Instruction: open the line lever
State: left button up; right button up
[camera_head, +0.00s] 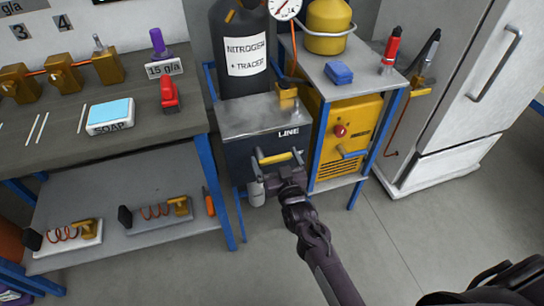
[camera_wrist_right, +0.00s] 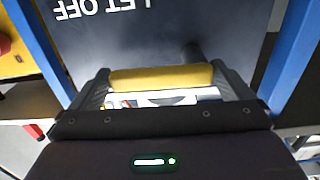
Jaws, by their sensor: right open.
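The dark cabinet (camera_head: 262,152) marked LINE stands in the middle of the head view. A yellow bar (camera_head: 275,158) runs across the cabinet's front. My right gripper (camera_head: 278,160) is in front of the cabinet, below and apart from the valve. It is open, and the yellow bar spans between its fingers in the wrist view (camera_wrist_right: 160,77). I cannot tell whether they touch it. My left gripper is out of view.
A black nitrogen bottle (camera_head: 243,30) stands behind the cabinet. A yellow machine (camera_head: 352,127) sits in the blue frame on the right. A workbench (camera_head: 62,142) is on the left, a white fridge (camera_head: 450,90) at the far right. The floor in front is clear.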

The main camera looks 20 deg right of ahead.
jog(key=shift+w+a, duration=0.1)
jog(key=shift+w, duration=1.15)
jog(key=c, duration=1.1)
